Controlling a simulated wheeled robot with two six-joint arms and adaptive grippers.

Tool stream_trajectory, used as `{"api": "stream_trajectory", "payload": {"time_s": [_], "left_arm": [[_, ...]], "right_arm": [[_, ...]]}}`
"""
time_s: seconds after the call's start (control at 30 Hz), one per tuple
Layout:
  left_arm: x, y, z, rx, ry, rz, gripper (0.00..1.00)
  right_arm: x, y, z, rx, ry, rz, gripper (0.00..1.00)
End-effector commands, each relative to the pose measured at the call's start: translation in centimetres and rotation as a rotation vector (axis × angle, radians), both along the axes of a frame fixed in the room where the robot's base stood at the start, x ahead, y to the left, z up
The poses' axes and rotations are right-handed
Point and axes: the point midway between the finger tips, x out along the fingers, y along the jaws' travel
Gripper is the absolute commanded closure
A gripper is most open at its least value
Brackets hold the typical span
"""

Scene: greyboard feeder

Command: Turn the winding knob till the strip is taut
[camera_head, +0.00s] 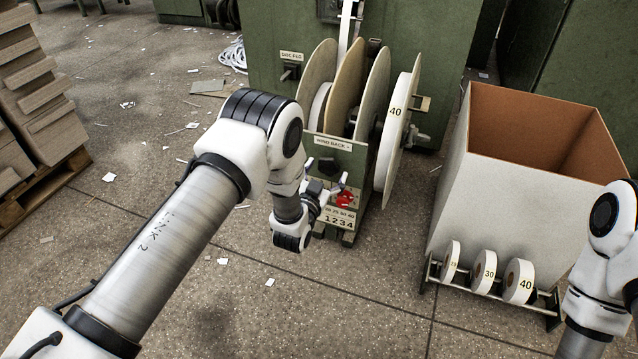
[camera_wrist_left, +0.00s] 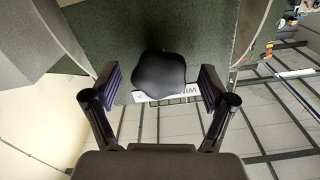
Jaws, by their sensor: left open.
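The black winding knob (camera_head: 329,166) sits on the green front of the reel stand, just under a "WIND BACK" label (camera_head: 332,144). In the left wrist view the knob (camera_wrist_left: 160,73) lies between the spread fingers of my left gripper (camera_wrist_left: 160,88), with a gap on each side. The same gripper (camera_head: 328,184) is just in front of the stand in the head view, open and empty. A pale narrow strip (camera_head: 346,22) runs down toward the reels from above; I cannot tell how tight it is. My right gripper is out of view.
Large discs, one a white reel marked 40 (camera_head: 395,112), stand on the reel stand. A red piece (camera_head: 345,199) is low on its front. At right is an open carton (camera_head: 480,195) with small numbered rolls (camera_head: 485,276) before it. Stacked boards (camera_head: 28,85) stand left.

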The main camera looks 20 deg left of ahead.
Motion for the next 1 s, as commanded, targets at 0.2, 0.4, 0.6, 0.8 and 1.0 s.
{"api": "stream_trajectory", "payload": {"time_s": [0.2, 0.4, 0.6, 0.8, 1.0], "left_arm": [[-5.5, 0.2, -0.1, 0.001, 0.006, -0.001, 0.16], [-9.5, 0.3, -0.1, 0.0, 0.002, -0.002, 0.16], [-10.4, 0.3, 0.0, 0.0, -0.001, -0.001, 0.16], [-10.3, 0.3, 0.0, 0.0, -0.001, 0.0, 0.16], [-10.4, 0.4, 0.3, 0.0, 0.002, 0.0, 0.16]], "right_arm": [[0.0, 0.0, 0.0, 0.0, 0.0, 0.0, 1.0], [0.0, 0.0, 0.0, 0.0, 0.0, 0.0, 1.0], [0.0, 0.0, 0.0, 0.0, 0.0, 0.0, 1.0], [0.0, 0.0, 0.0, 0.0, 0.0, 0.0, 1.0], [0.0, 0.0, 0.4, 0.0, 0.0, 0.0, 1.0]]}}
